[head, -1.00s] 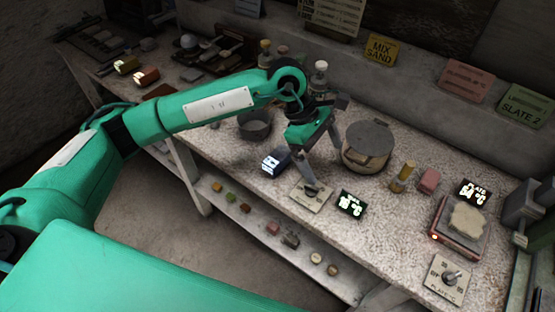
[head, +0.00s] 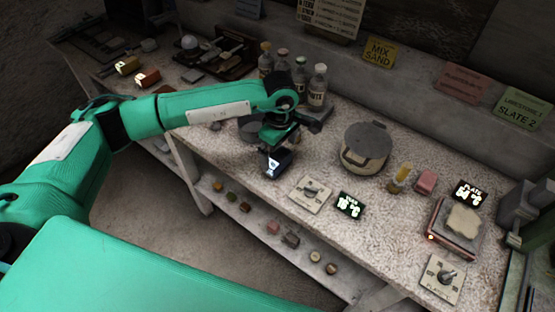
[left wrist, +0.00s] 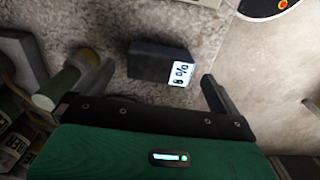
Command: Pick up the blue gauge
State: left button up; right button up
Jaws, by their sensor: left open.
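The blue gauge (head: 278,166) is a small dark blue box with a lit white display. It stands near the front edge of the bench, left of the dial plate. My left gripper (head: 281,150) is open and just over it, with part of the gauge hidden behind the gripper. In the left wrist view the gauge (left wrist: 158,62) lies ahead of the open jaws, its display to the right; one finger (left wrist: 216,94) shows on the right. The gauge rests on the bench, and no grip on it shows. My right gripper is not in view.
Bottles (head: 317,88) stand behind the gripper, beside a grey bowl (head: 250,128). A lidded pot (head: 366,147) is to the right. A dial plate (head: 311,193) and a dark display (head: 349,204) sit right of the gauge. A lower shelf holds small coloured blocks (head: 245,207).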

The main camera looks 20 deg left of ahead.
aim_at(279, 158)
pick_arm(q)
jog(key=shift+f+p, duration=0.35)
notch_tip(279, 158, down, 4)
jog(key=shift+r+p, duration=0.2)
jog(key=shift+p, duration=0.5)
jog(key=shift+f, duration=0.4)
jog(key=shift+c, duration=0.4)
jog(key=c, duration=0.9)
jog(key=shift+c, duration=0.2)
jog(key=shift+r, duration=0.1)
